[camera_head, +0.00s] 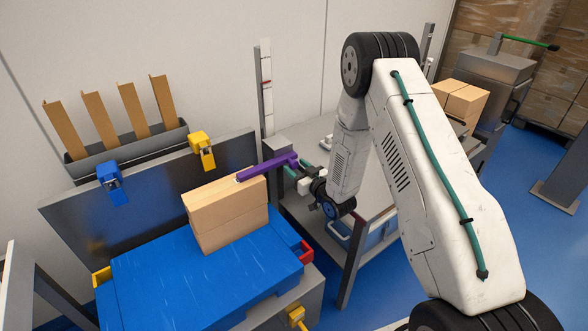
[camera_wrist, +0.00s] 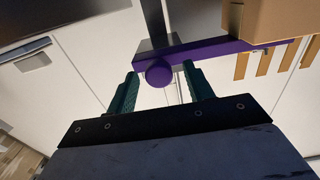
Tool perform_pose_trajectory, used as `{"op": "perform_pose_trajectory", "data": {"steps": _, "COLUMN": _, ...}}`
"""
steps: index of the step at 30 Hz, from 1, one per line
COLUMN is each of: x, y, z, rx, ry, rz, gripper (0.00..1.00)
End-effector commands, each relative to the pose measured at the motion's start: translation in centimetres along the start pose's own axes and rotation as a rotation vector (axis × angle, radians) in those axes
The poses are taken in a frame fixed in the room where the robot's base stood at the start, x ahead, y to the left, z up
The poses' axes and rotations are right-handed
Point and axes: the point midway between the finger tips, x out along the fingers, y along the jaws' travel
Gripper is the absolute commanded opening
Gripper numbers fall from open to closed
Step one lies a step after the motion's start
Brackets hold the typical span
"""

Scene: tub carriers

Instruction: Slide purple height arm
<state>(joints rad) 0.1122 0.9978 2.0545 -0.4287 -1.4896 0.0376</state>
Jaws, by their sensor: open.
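The purple height arm (camera_head: 268,166) runs out from a grey post (camera_head: 266,100) with a white scale strip, its free end over the top cardboard box (camera_head: 225,197). In the wrist view the purple arm (camera_wrist: 215,50) crosses the upper middle, with a round purple knob (camera_wrist: 159,73) facing me. My gripper (camera_head: 296,169) is at the post end of the arm. In the wrist view my gripper (camera_wrist: 159,72) is open, its green fingers to the left and right of the knob with gaps showing. Whether a finger touches the purple bar is unclear.
The cardboard boxes stand on a blue tub (camera_head: 200,270). Behind it a dark panel (camera_head: 150,195) carries a blue clip (camera_head: 112,182) and a yellow clip (camera_head: 202,150). A grey table (camera_head: 300,212) stands right of the post.

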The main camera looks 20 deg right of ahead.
Motion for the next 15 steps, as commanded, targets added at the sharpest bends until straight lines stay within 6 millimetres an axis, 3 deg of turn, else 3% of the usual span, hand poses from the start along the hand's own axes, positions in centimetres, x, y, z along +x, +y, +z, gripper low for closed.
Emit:
{"op": "perform_pose_trajectory", "data": {"steps": 8, "x": 0.21, "y": 0.03, "z": -0.02, "rx": 0.000, "ry": 0.000, "rz": 0.000, "gripper": 0.52}}
{"op": "perform_pose_trajectory", "data": {"steps": 13, "x": 0.20, "y": 0.01, "z": -0.02, "rx": 0.000, "ry": 0.000, "rz": 0.000, "gripper": 0.04}}
{"op": "perform_pose_trajectory", "data": {"steps": 15, "x": 0.19, "y": -0.01, "z": -0.02, "rx": 0.000, "ry": 0.000, "rz": 0.000, "gripper": 0.00}}
